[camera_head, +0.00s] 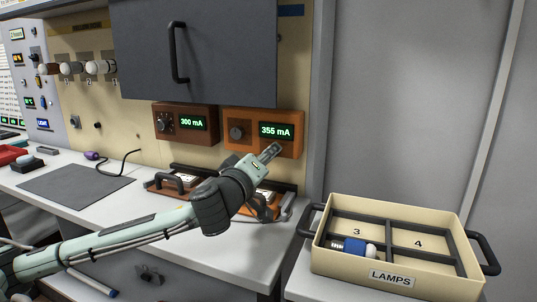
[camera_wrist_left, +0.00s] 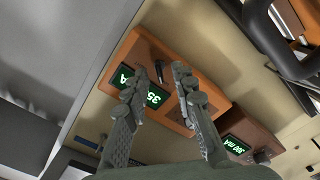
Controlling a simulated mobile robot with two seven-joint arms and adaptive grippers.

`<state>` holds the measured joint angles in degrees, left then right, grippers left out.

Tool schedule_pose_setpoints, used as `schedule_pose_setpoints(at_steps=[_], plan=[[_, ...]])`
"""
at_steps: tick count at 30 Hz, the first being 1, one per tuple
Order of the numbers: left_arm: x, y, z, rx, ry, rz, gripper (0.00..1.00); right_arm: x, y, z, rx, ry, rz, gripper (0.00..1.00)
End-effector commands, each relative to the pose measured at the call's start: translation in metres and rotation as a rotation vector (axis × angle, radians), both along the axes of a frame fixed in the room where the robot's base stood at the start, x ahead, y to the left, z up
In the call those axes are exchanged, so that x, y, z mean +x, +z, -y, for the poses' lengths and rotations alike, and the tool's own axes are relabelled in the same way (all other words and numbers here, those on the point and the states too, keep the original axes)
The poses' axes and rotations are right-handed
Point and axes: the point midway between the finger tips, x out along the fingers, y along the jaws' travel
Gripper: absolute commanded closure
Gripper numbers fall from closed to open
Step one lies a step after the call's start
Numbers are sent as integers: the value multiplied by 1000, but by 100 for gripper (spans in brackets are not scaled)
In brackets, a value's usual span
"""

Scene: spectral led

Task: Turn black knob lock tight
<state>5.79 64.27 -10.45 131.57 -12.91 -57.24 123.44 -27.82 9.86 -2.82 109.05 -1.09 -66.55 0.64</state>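In the left wrist view the fingers (camera_wrist_left: 160,74) are apart, with nothing held. My right gripper is not in view.
A grey cabinet door (camera_head: 205,55) with a black handle hangs above the boxes. Orange holders with black handles (camera_head: 172,183) stand on the bench below. A LAMPS tray (camera_head: 340,266) at right holds a blue-collared lamp (camera_head: 352,247). A dark mat (camera_head: 75,182) lies at left.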

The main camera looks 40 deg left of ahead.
Motion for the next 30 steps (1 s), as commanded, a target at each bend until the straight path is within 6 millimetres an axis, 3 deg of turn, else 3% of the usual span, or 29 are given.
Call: schedule_pose_setpoints(at_steps=[10,17,30], plan=[[4,0,-1,0,-1,0,74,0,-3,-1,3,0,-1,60],[4,0,-1,0,-1,1,100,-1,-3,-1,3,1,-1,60],[3,0,-1,20,0,-5,100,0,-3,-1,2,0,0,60]])
